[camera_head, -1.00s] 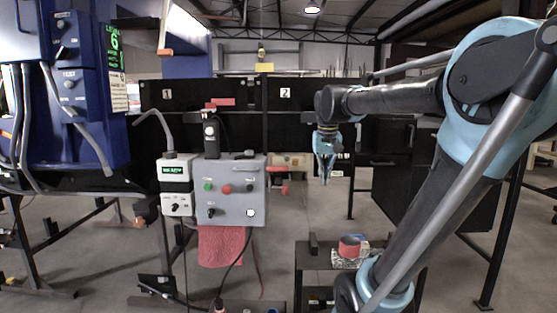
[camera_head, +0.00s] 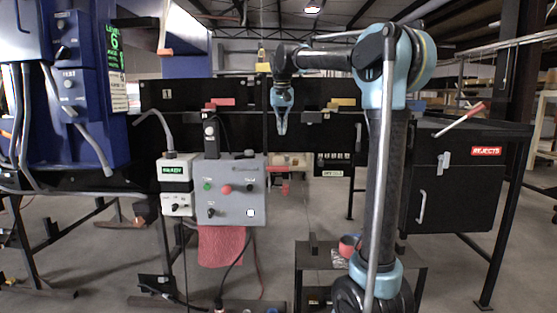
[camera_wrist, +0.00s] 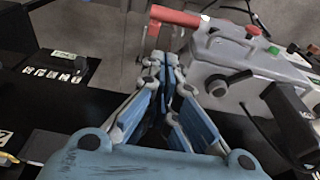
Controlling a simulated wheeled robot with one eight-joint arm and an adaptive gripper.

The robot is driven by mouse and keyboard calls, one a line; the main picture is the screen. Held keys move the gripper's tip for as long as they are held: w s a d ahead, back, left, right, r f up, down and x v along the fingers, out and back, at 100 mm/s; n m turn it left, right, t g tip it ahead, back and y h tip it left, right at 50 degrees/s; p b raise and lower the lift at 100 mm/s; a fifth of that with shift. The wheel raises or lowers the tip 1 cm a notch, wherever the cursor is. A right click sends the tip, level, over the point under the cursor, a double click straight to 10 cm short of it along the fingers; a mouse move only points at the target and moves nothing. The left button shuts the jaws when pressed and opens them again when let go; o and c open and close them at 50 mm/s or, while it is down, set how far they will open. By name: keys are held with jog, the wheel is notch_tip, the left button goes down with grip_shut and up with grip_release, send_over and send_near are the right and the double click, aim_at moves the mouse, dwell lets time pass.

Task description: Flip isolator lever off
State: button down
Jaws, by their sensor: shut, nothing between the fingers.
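The isolator lever with a red handle (camera_head: 278,168) is at the right side of the grey control box (camera_head: 231,207). In the wrist view the red handle (camera_wrist: 180,16) points left from the box (camera_wrist: 250,55), beyond my fingertips. My gripper (camera_head: 282,132) points down above the lever in the head view, with a gap between them. In the wrist view my gripper (camera_wrist: 160,62) has its fingertips together and holds nothing. The lever's exact setting cannot be told.
A white unit with a green display (camera_head: 175,168) stands left of the box. A black panel (camera_head: 180,95) runs behind. A black rejects bin (camera_head: 450,185) is at right. A low stand (camera_head: 312,262) is below my arm. Floor between is open.

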jog(key=shift+w+a+r, duration=0.35)
jog(key=shift+w+a, duration=0.3)
jog(key=shift+a, duration=0.1)
notch_tip(320, 180, down, 13)
jog(key=shift+s, duration=0.15)
dwell(0.4)
jog(key=shift+f, duration=0.15)
